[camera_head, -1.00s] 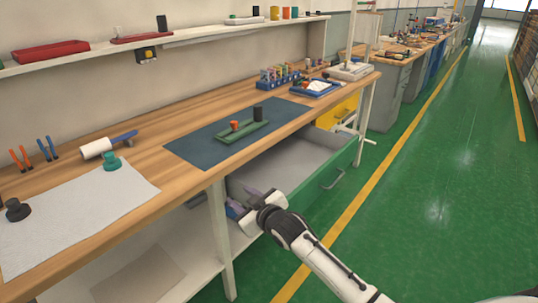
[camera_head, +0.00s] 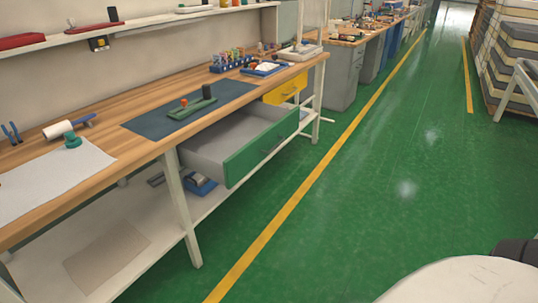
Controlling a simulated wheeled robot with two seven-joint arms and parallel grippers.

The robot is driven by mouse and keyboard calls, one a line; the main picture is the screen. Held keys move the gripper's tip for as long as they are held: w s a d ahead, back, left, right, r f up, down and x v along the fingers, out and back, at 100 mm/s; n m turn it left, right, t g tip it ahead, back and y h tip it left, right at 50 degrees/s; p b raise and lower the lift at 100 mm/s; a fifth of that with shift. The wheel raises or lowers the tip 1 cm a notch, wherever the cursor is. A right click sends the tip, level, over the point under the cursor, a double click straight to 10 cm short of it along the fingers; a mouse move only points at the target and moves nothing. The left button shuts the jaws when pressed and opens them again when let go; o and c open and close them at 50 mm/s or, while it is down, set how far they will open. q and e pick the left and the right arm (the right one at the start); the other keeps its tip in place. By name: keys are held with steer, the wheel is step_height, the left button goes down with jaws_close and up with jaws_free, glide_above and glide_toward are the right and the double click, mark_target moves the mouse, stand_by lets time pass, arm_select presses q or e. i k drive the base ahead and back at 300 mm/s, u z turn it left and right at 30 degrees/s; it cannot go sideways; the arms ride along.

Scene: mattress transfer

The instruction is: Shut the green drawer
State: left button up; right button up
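The green drawer (camera_head: 262,146) hangs under the wooden workbench and stands pulled out, its grey inside showing. Its green front faces the aisle. A yellow drawer (camera_head: 286,87) sits beyond it under the same bench and looks shut. Neither of my grippers is in view. A white rounded part of mine shows at the bottom right, away from the drawer, with a dark part beside it.
The workbench (camera_head: 100,133) carries a dark mat (camera_head: 150,127), a white sheet (camera_head: 40,182) and small tools. A white bench leg (camera_head: 180,205) stands near the drawer. A mattress stack (camera_head: 517,65) is at the far right. The green aisle floor (camera_head: 380,190) is clear.

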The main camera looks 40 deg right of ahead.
mark_target(224, 151)
steer(key=u, duration=0.1)
steer(key=i, duration=1.1)
steer(key=z, duration=1.15)
steer(key=i, duration=0.8)
steer(key=z, duration=0.9)
steer(key=k, duration=1.3)
steer(key=z, duration=0.6)
steer(key=i, duration=1.35)
steer(key=u, duration=0.9)
steer(key=i, duration=0.3)
steer(key=u, duration=0.3)
